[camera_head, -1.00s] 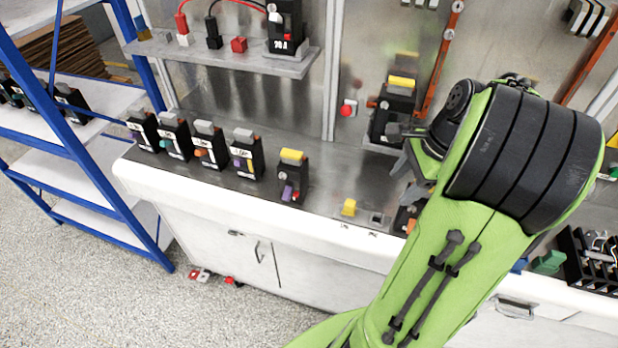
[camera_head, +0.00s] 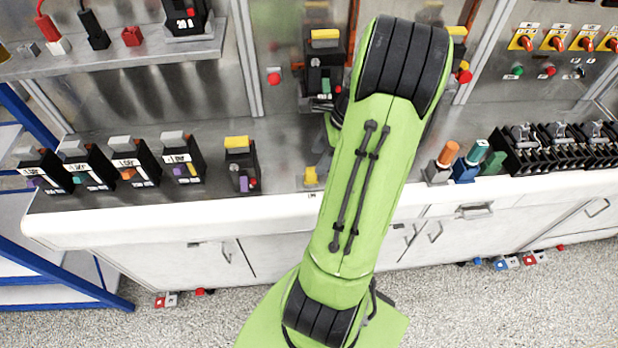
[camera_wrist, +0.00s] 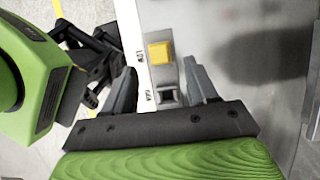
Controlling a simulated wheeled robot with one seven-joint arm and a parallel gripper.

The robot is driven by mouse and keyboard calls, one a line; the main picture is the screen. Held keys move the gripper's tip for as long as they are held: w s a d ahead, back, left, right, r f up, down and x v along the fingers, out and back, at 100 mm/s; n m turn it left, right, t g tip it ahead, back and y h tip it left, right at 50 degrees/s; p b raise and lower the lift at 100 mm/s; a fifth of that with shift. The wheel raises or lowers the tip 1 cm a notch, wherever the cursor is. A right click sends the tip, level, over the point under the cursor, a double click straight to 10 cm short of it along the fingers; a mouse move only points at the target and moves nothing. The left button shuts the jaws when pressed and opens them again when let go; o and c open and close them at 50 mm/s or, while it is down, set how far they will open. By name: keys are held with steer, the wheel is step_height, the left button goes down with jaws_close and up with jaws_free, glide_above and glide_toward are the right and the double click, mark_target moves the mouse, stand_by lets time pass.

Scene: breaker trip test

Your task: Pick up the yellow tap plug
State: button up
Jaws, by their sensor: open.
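The yellow tap plug (camera_head: 311,176) sits near the front edge of the grey worktop, just left of my arm in the head view. In the wrist view the yellow tap plug (camera_wrist: 160,52) shows as a yellow square beyond a small dark square socket (camera_wrist: 167,94). My gripper (camera_wrist: 158,72) is open and empty. Its two dark fingers stand apart, with the socket between them and the plug near the line between their tips. I cannot tell the height above the worktop. In the head view my arm hides most of the gripper.
Another breaker (camera_head: 324,62) stands behind. Orange, blue and green plugs (camera_head: 466,161) stand to the right. Bare worktop (camera_head: 285,140) lies behind the plug.

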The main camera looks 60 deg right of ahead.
mark_target(313, 168)
steer(key=b+x, duration=0.1)
steer(key=x, duration=0.3)
steer(key=shift+s+a+f, duration=0.1)
steer(key=shift+a+f, duration=0.1)
steer(key=shift+w+f, duration=0.25)
steer(key=shift+f, duration=0.15)
steer(key=shift+s+r, duration=0.1)
steer(key=shift+c, duration=0.6)
jaws_close()
